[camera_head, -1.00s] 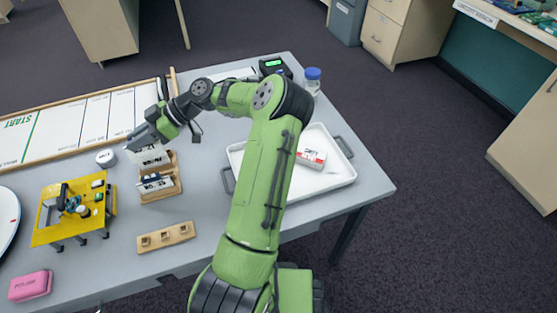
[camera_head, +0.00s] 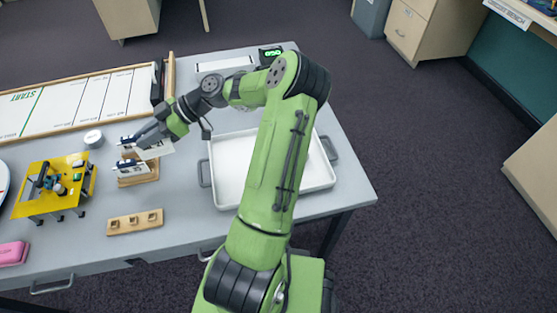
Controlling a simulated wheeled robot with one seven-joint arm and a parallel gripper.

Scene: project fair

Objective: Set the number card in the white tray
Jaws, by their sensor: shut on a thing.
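My gripper (camera_head: 146,139) is at the left, shut on a white number card (camera_head: 157,149). The card is tilted, beside and slightly above the wooden card rack (camera_head: 142,179); whether it is fully clear of the rack I cannot tell. Another white card (camera_head: 131,168) stands in the rack. The white tray (camera_head: 228,178) lies on the grey table to the right of my gripper. My green arm crosses in front of the tray's middle and hides part of its inside.
A long white START board (camera_head: 65,113) lies at the back left. A yellow stand (camera_head: 45,203), a pink block (camera_head: 12,253), a round white tin (camera_head: 93,138) and a wooden strip with several sockets (camera_head: 134,222) are also on the table. A device with a green display (camera_head: 271,54) stands behind.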

